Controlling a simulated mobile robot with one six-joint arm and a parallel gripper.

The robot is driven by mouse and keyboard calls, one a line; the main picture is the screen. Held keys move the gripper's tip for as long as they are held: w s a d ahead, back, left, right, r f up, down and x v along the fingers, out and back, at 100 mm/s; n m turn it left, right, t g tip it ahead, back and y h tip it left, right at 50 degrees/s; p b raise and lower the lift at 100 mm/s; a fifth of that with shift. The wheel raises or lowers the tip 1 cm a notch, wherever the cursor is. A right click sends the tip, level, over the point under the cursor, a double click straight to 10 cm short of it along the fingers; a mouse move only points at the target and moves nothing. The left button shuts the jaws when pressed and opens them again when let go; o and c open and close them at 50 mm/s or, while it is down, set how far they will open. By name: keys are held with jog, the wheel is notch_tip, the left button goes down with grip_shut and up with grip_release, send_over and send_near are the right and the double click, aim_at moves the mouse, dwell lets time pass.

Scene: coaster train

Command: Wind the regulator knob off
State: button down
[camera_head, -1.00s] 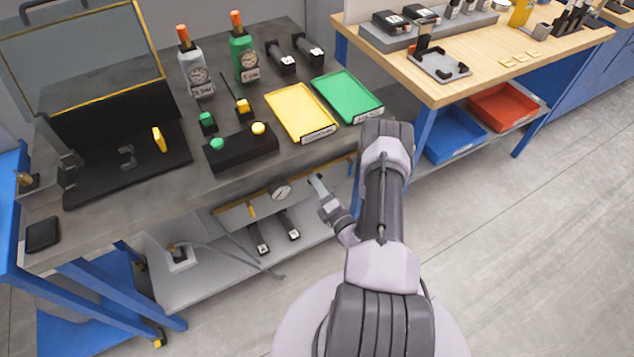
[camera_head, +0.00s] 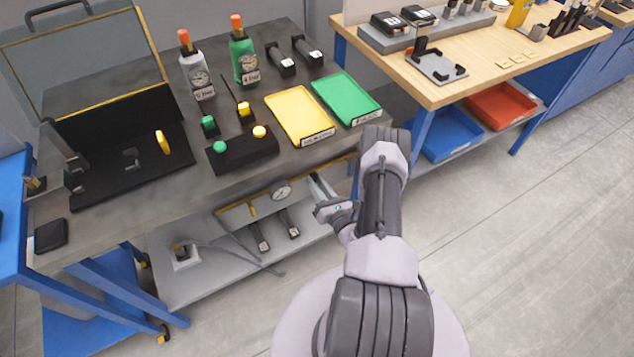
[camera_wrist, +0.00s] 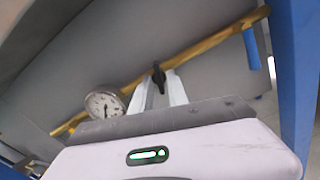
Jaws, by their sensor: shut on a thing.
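The regulator knob (camera_wrist: 158,72) is a small black winged piece at the brass-coloured pipe in the wrist view. My gripper (camera_wrist: 160,84) has its two pale fingers on either side of the knob and is shut on it. A round white dial gauge (camera_wrist: 103,104) sits on the pipe to the left of the fingers; it also shows in the head view (camera_head: 281,190). In the head view my gripper (camera_head: 315,181) reaches under the grey bench's front edge, right of the gauge. The knob is too small to make out there.
The grey bench top (camera_head: 120,205) overhangs the pipe. A lower shelf (camera_head: 210,275) with a hose lies below. A yellow tray (camera_head: 300,115) and a green tray (camera_head: 347,98) rest on the bench. A blue bench leg (camera_wrist: 298,80) stands close on the right.

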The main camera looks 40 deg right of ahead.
jog(key=n+p, duration=0.1)
jog(key=n, duration=0.2)
jog(key=shift+d+r+n, duration=0.1)
jog(key=shift+r+n, duration=0.05)
jog(key=shift+n, duration=0.25)
jog(key=shift+d+r+n+p, duration=0.15)
jog(key=shift+n+p, duration=2.3)
jog(key=shift+n, duration=1.95)
jog(key=shift+d+n+p, duration=0.1)
jog(key=shift+n+p, duration=2.35)
jog(key=shift+n, duration=1.95)
jog(key=c, duration=1.3)
grip_release()
